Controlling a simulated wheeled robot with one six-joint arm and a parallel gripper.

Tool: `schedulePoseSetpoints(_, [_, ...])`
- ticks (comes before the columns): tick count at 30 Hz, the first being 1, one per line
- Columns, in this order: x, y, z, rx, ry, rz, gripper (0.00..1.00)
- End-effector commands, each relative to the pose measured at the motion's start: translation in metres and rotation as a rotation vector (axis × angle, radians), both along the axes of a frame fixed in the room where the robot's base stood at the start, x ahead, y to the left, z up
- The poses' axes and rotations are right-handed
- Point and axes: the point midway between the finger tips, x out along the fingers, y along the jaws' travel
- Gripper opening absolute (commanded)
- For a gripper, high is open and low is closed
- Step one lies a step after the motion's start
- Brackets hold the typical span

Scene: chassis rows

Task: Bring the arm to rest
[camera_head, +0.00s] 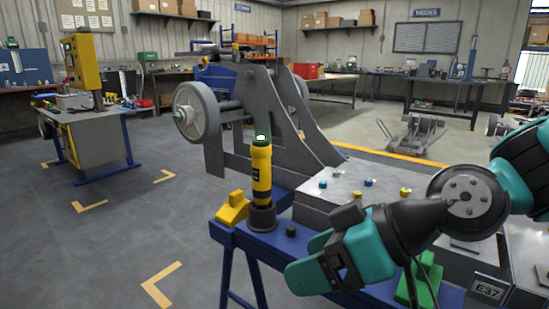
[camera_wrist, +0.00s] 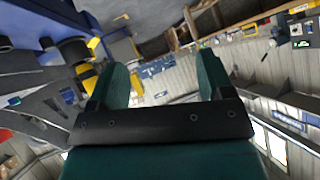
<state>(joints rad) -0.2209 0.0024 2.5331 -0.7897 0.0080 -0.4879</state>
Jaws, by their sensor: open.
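My arm reaches in from the right in the head view, bent low over the blue-framed bench (camera_head: 268,238). My gripper (camera_head: 306,260) is at its end, pointing left above the bench's front part. In the wrist view my gripper (camera_wrist: 164,75) shows two teal fingers spread apart with nothing between them. A yellow and black cylindrical tool (camera_head: 262,176) with a lit green top stands upright in a dark round holder (camera_head: 262,217), left of my gripper and apart from it. The tool also shows at the left of the wrist view (camera_wrist: 88,76).
A yellow block (camera_head: 233,208) sits on the bench's left corner. A green block (camera_head: 418,285) lies below my arm. A grey metal plate (camera_head: 345,187) with several small knobs and a large grey chassis frame (camera_head: 292,110) stand behind. Grey floor (camera_head: 150,225) is open at left.

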Motion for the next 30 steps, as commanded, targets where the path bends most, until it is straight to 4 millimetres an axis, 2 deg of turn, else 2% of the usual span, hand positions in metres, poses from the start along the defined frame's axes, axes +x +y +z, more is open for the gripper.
schedulePoseSetpoints(3, [-0.031, -0.027, -0.007, -0.172, 0.158, -0.028, 0.74])
schedulePoseSetpoints(11, [-0.082, -0.092, -0.012, -0.479, 0.444, -0.225, 0.74])
schedulePoseSetpoints(12, [-0.086, -0.098, -0.002, -0.505, 0.471, -0.251, 0.74])
schedulePoseSetpoints(13, [-0.085, -0.097, 0.011, -0.501, 0.470, -0.246, 0.74])
schedulePoseSetpoints(20, [-0.085, -0.096, 0.071, -0.499, 0.469, -0.242, 0.74])
schedulePoseSetpoints(23, [-0.084, -0.096, 0.104, -0.498, 0.468, -0.241, 0.74])
schedulePoseSetpoints(30, [-0.084, -0.096, 0.198, -0.497, 0.468, -0.239, 0.74])
